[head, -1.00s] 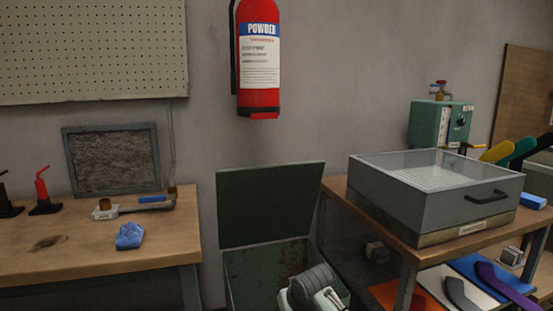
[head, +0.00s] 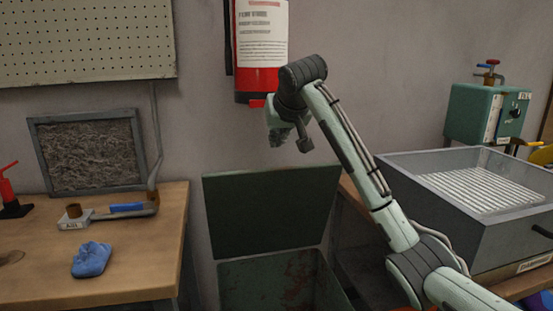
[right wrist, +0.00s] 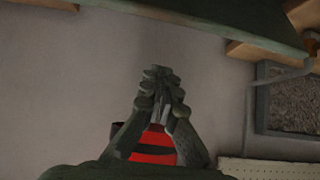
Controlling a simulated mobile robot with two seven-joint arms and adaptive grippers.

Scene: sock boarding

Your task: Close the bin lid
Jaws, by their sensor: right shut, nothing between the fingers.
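The bin (head: 285,280) stands on the floor between the two benches, with its green lid (head: 270,212) raised upright at the back against the wall. The bin's inside shows open, with rusty patches on its wall. My right gripper (head: 277,140) is above the lid's top edge, in front of the wall, apart from the lid as far as I can tell. In the right wrist view the gripper's fingertips (right wrist: 162,75) are together and empty, and a dark green panel that looks like the lid (right wrist: 230,15) crosses the top. My left gripper is not in view.
A red fire extinguisher (head: 262,50) hangs on the wall behind the gripper. A wooden bench (head: 130,245) with a blue cloth (head: 91,260) stands at left. At right, a grey open-topped box (head: 425,180) sits on another bench, close to my right arm.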

